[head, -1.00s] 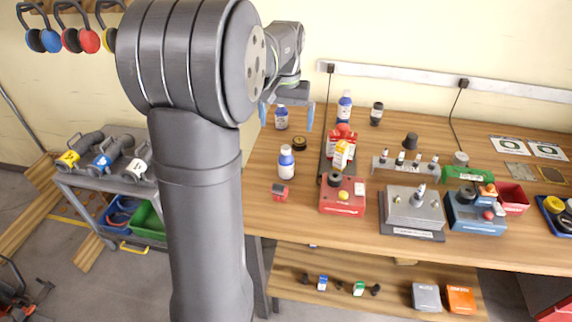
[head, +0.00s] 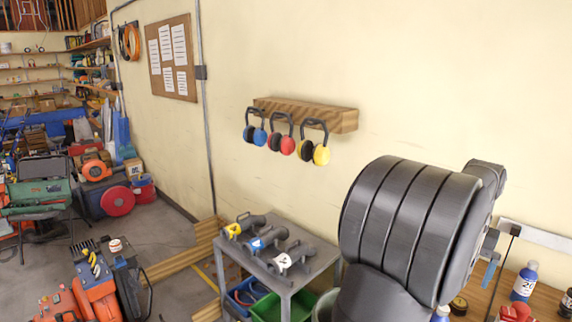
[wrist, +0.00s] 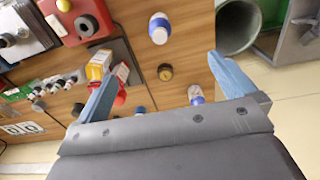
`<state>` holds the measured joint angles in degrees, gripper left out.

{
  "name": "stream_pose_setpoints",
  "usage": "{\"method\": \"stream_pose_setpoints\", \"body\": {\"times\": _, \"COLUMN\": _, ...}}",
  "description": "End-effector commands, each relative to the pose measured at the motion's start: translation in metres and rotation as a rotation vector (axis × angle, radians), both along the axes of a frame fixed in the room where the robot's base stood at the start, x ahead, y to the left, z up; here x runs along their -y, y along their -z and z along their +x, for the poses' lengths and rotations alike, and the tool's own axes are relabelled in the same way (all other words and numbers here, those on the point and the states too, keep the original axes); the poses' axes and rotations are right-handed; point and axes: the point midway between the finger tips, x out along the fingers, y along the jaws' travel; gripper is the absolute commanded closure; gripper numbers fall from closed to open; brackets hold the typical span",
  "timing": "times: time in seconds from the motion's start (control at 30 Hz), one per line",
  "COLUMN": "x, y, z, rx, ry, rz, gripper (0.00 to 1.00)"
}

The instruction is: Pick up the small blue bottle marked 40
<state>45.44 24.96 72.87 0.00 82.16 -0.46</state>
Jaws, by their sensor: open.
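My gripper (wrist: 158,54) is open and empty in the wrist view, its two blue fingers spread above the wooden bench. A small bottle with blue and white on it (wrist: 195,94) stands between the fingers, near the gripper's base and closer to the right finger. A third bottle (wrist: 140,110) is partly hidden behind the gripper. No number is readable on any of them. In the head view, a blue bottle with a white label (head: 524,284) is at the right; part of my gripper (head: 489,272) shows beside my arm.
A dark round jar (wrist: 165,72) stands between the bottles. A yellow-and-white box (wrist: 98,65) is by the left finger, and a red control box (wrist: 80,18) lies beyond it. In the head view, a grey cart (head: 282,272) stands left of my arm.

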Motion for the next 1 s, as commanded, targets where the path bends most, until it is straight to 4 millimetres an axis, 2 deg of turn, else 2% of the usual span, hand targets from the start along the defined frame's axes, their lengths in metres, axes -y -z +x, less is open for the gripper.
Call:
{"method": "stream_pose_setpoints", "body": {"times": 0.17, "x": 0.000, "y": 0.000, "z": 0.000, "rx": 0.000, "ry": 0.000, "rz": 0.000, "gripper": 0.00}}
{"method": "stream_pose_setpoints", "body": {"times": 0.33, "x": 0.000, "y": 0.000, "z": 0.000, "rx": 0.000, "ry": 0.000, "rz": 0.000, "gripper": 0.29}}
{"method": "stream_pose_setpoints", "body": {"times": 0.37, "x": 0.000, "y": 0.000, "z": 0.000, "rx": 0.000, "ry": 0.000, "rz": 0.000, "gripper": 0.33}}
{"method": "stream_pose_setpoints", "body": {"times": 0.67, "x": -0.002, "y": 0.002, "z": 0.003, "rx": 0.011, "ry": -0.006, "rz": 0.000, "gripper": 0.33}}
{"method": "stream_pose_setpoints", "body": {"times": 0.77, "x": -0.011, "y": 0.010, "z": 0.020, "rx": 0.070, "ry": -0.034, "rz": -0.004, "gripper": 0.33}}
{"method": "stream_pose_setpoints", "body": {"times": 1.0, "x": -0.063, "y": 0.044, "z": 0.099, "rx": 0.391, "ry": -0.120, "rz": -0.042, "gripper": 0.33}}
